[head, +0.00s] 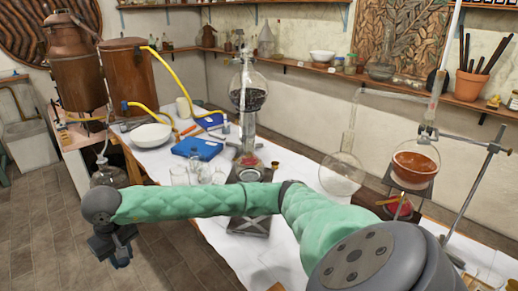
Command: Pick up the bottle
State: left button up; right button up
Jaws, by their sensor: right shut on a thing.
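My right arm reaches across the view from the lower right, and its gripper (112,250) hangs at the left, over the tiled floor by the table's left end. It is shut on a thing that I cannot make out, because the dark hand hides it. A clear glass bottle-like flask (106,174) shows just above and behind my right wrist, its lower part hidden. I cannot tell whether it touches the gripper. My left gripper is out of view.
The white-covered table (170,258) holds a white bowl (150,136), blue boxes (197,149), glass beakers and a tall glass apparatus (248,90). Copper stills (127,75) stand at the back left. A stand with an orange-filled flask (415,165) is at right.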

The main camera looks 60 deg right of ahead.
aim_at(219, 177)
jog(key=z, duration=1.75)
jog(key=i+j+z, duration=0.65)
jog(key=j+z, duration=0.2)
jog(key=j, duration=0.15)
